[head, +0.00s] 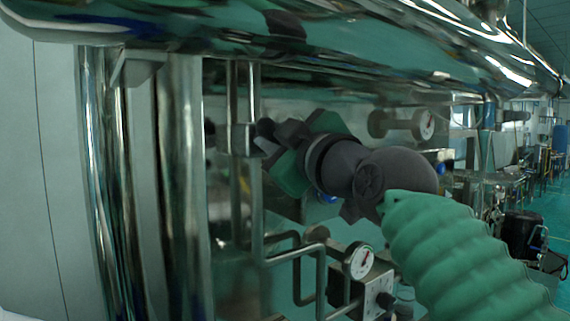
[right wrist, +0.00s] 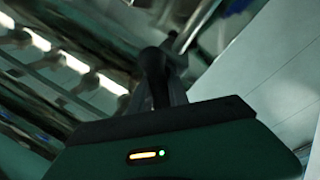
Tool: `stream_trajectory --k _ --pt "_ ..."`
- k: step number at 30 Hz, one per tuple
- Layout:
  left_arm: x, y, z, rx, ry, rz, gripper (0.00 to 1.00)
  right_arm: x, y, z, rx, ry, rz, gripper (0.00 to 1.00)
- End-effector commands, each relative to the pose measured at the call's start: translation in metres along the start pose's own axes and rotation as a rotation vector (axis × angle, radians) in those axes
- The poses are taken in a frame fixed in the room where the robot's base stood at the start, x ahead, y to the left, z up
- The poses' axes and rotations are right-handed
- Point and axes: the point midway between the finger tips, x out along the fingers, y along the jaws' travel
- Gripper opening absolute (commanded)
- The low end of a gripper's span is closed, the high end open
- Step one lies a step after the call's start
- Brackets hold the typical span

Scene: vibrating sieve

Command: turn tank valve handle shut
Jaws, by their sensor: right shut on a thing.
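My right gripper (head: 264,134) reaches in from the right in the head view, its dark fingers beside a vertical steel pipe (head: 243,140) under the tank. In the right wrist view the right gripper (right wrist: 160,60) points up and away, its fingers closed together. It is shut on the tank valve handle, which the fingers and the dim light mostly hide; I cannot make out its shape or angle. The shiny steel tank (head: 330,40) spans the top of the head view. My left gripper is not in view.
Thick steel columns (head: 180,190) stand left of the gripper. A round gauge (head: 358,261) and bent pipes (head: 290,255) sit below my right arm. A pale wall panel (head: 40,170) is at the far left. Open green floor (head: 540,225) lies far right.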

Motion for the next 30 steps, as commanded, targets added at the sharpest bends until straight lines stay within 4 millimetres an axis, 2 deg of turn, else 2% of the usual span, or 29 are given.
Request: stream_trajectory --k 1,3,12,21,30 --pt "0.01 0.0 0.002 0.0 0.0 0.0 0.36 -0.002 0.0 0.003 -0.045 0.008 0.009 0.0" --pt "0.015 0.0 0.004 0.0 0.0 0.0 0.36 -0.002 -0.001 0.003 -0.11 0.02 0.009 0.0" --pt "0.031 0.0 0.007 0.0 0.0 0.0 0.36 -0.002 -0.002 -0.001 -0.387 0.075 0.009 0.0" --pt "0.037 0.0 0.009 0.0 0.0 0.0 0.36 0.0 -0.004 -0.002 -0.622 0.121 0.007 0.0" --pt "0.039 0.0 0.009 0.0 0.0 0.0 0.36 0.001 -0.004 -0.003 -0.759 0.148 0.008 0.0"
